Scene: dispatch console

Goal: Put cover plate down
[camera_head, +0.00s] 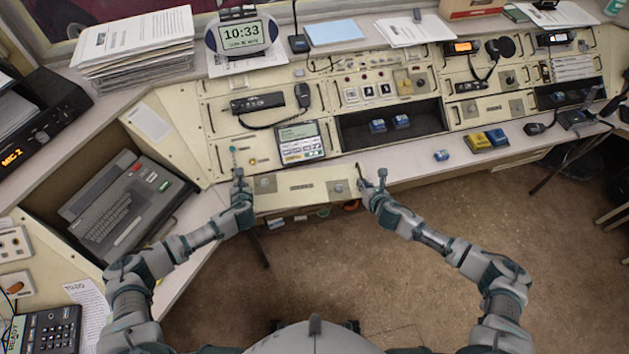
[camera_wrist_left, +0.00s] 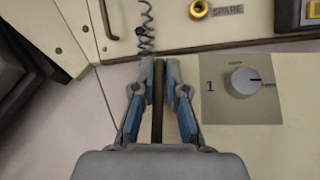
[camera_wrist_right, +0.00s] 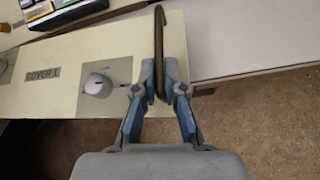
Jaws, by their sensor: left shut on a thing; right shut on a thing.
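The cover plate (camera_head: 318,195) is a long cream panel with a round knob near each end and a dark label. It lies level in front of the console, by the desk's front edge. "COVER 1" shows on it in the right wrist view (camera_wrist_right: 40,97). My left gripper (camera_head: 239,178) is shut on the dark handle at its left end, seen in the left wrist view (camera_wrist_left: 157,100). My right gripper (camera_head: 372,182) is shut on the handle at its right end (camera_wrist_right: 159,40). I cannot tell whether the plate touches the desk.
A dark open bay (camera_head: 350,132) in the console holds blue blocks (camera_head: 401,121). A tilted screen (camera_head: 299,143) stands behind the plate. Another blue block (camera_head: 441,155) and a yellow-and-blue one (camera_head: 478,141) lie on the desk (camera_head: 405,170) to the right. Brown floor (camera_head: 330,260) is in front.

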